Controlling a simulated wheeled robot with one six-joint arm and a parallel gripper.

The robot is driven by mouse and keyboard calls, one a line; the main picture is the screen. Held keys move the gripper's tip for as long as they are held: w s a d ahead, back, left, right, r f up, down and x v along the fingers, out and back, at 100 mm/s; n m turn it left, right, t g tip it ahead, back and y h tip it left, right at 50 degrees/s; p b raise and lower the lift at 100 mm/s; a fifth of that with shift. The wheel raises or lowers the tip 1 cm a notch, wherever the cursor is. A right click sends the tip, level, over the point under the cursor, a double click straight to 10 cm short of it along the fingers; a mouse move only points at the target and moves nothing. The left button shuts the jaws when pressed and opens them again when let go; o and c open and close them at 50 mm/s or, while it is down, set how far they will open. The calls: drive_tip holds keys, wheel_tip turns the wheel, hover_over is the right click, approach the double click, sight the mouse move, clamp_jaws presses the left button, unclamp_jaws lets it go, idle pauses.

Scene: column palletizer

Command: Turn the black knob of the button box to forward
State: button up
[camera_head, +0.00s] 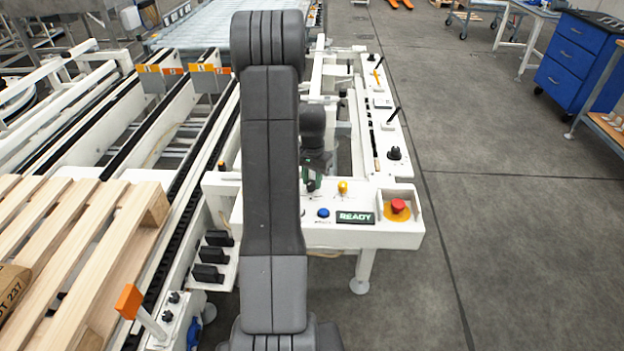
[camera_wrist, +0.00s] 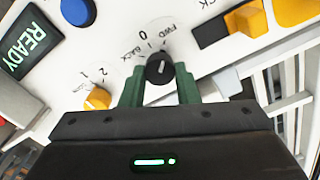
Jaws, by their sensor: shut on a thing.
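The black knob (camera_wrist: 159,71) sits on the white button box (camera_head: 385,237), beside printed marks 0, FWD and BACK. A short white line on the knob points up and slightly right in the wrist view, roughly towards the FWD side; the exact setting is hard to tell. My gripper (camera_wrist: 160,84) has its green fingers on either side of the knob, shut on it. In the head view my gripper (camera_head: 315,176) reaches down over the box behind my arm. The knob is hard to make out there.
Close by on the box are a yellow knob (camera_wrist: 97,99), a blue button (camera_wrist: 78,11), a READY display (camera_head: 355,217) and a red emergency button (camera_head: 398,206). A black joystick (camera_head: 394,153) stands behind.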

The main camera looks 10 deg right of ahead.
sight(312, 182)
drive_tip(key=o, duration=1)
drive_tip(key=shift+c, duration=0.2)
drive_tip(key=shift+r, duration=0.1)
wheel_tip(312, 182, up, 14)
drive_tip(key=shift+f, duration=0.25)
wheel_tip(312, 182, down, 14)
drive_tip(key=shift+r, duration=0.15)
drive_tip(key=shift+r, duration=0.1)
